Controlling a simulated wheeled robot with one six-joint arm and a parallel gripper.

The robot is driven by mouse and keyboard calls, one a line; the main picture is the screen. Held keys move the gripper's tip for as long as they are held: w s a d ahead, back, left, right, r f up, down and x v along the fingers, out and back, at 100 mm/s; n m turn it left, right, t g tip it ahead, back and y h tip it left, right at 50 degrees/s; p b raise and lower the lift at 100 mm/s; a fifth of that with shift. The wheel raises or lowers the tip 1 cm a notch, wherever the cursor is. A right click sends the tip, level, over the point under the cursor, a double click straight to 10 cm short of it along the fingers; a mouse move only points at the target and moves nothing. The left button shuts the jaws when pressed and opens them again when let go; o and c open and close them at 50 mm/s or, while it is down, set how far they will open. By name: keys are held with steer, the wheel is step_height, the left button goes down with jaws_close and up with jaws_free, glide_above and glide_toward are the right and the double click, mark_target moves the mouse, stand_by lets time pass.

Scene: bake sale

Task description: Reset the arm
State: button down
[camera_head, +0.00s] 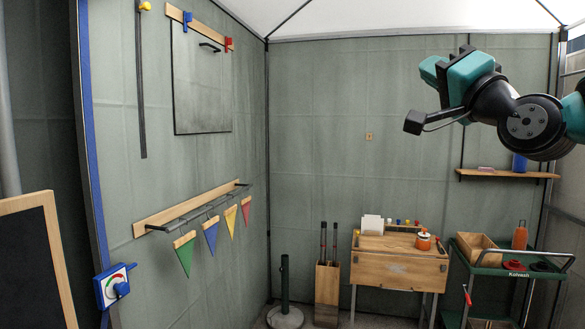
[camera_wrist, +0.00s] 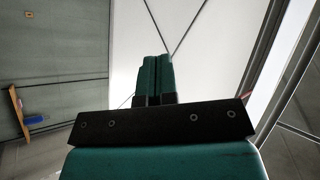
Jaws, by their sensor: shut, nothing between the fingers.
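My gripper (camera_head: 414,122) is raised at the upper right of the head view, well above the wooden desk and the cart. My arm reaches in from the right edge. In the wrist view my gripper (camera_wrist: 154,98) points up toward the white canopy, with its two fingers pressed together. It is shut and holds nothing. It touches nothing in either view.
A wooden desk (camera_head: 400,265) and a green cart (camera_head: 490,257) stand at the back right. A wall shelf (camera_head: 507,174) hangs on the back wall below my arm. Coloured pennants (camera_head: 211,233) hang from a rail on the left wall. A blackboard (camera_head: 30,265) stands at the front left.

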steer(key=s+a+f+n+g, duration=0.3)
steer(key=a+f+g, duration=0.15)
steer(key=f, duration=0.35)
steer(key=s+a+f+n+g, duration=0.25)
steer(key=f+g, duration=0.25)
steer(key=f, duration=0.3)
steer(key=s+a+f+n+g, duration=0.2)
steer(key=s+a+f+g, duration=0.2)
steer(key=f, duration=0.3)
steer(key=s+d+f+n+g+h, duration=0.1)
steer(key=s+f+n+g+h, duration=0.1)
steer(key=s+f+g, duration=0.2)
steer(key=s+d+f+n+g+h, duration=0.1)
steer(key=s+f+g, duration=0.4)
steer(key=s, duration=0.8)
step_height(320, 180, down, 3)
steer(key=shift+d+f+n+h, duration=0.15)
steer(key=shift+d+n+h, duration=0.25)
steer(key=shift+n, duration=0.85)
